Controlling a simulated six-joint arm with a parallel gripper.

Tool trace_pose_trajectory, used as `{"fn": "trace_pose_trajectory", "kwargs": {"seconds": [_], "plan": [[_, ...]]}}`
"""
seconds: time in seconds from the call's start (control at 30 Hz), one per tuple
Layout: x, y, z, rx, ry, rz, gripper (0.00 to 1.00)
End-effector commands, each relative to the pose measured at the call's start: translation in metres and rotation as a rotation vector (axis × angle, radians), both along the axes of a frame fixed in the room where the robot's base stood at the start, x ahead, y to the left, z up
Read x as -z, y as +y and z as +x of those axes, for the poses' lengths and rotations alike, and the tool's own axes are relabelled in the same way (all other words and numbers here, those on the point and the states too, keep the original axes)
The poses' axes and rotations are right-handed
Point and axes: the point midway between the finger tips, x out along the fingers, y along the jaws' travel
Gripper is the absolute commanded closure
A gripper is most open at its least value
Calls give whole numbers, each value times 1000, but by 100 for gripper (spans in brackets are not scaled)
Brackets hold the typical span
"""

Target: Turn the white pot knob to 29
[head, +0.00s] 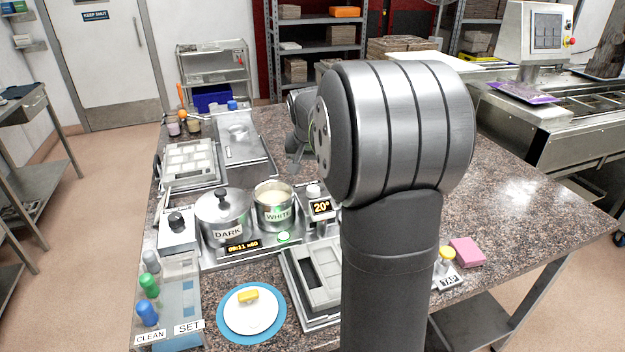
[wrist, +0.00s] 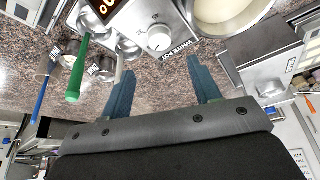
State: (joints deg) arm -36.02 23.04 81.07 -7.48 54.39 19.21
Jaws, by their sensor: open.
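The white pot knob (wrist: 159,37) is a round white dial on a panel labelled WHITE POT in the wrist view. In the head view the knob (head: 313,190) stands beside the white pot (head: 273,207), above a display (head: 321,207) reading 20°. My gripper (wrist: 160,66) is open and empty. In the wrist view its two blue-grey fingers point towards the panel, with the knob in line with the gap between them and apart from both fingertips. In the head view my gripper (head: 294,160) is small and partly hidden by my arm.
The dark pot (head: 222,218), lidded, stands left of the white pot. A mould tray (head: 316,272) lies in front. In the wrist view a green-handled tool (wrist: 76,80) and metal cups (wrist: 128,48) are left of the knob. Open granite counter (head: 540,215) lies to the right.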

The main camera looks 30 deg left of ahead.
Motion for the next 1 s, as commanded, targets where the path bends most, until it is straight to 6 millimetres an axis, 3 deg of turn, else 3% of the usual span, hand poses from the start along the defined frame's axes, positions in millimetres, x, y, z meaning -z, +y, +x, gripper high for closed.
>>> {"fn": "trace_pose_trajectory", "kwargs": {"seconds": [0.2, 0.4, 0.8, 1.0], "plan": [[-46, -6, -18, -2, -2, 2, 43], [-68, -9, -26, 0, -1, 1, 43], [-73, -10, -29, 0, 1, 0, 43], [-63, -9, -25, 0, 2, -1, 43]]}}
